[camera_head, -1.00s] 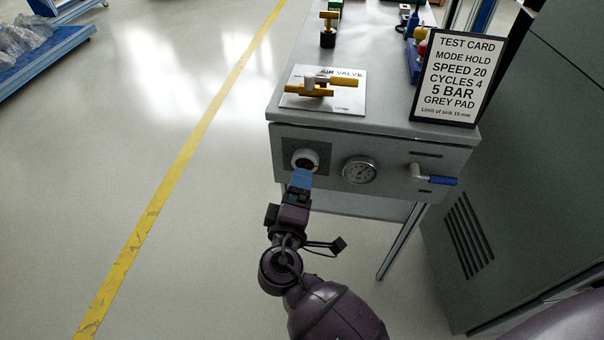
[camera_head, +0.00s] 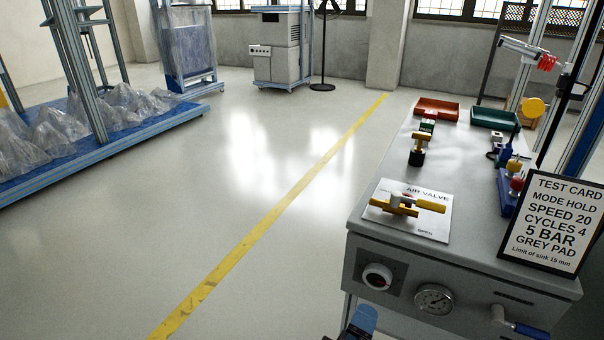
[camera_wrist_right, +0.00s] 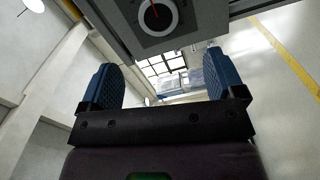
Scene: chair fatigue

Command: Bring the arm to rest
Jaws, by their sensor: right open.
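My right gripper (camera_head: 358,325) shows only in part at the bottom edge of the head view, below and left of the bench front. In the right wrist view my right gripper (camera_wrist_right: 165,90) has its two blue pads wide apart with nothing between them. The white-rimmed knob (camera_head: 377,276) on the bench front is apart from the gripper. The knob (camera_wrist_right: 158,16) also shows at the top of the wrist view, with a red mark on its dark face. The left gripper is not in view.
The grey bench (camera_head: 470,190) carries the air valve (camera_head: 405,205), a test card (camera_head: 549,224) and trays. A gauge (camera_head: 434,299) and a blue-handled lever (camera_head: 520,328) sit on its front. Open floor with a yellow line (camera_head: 270,220) lies left.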

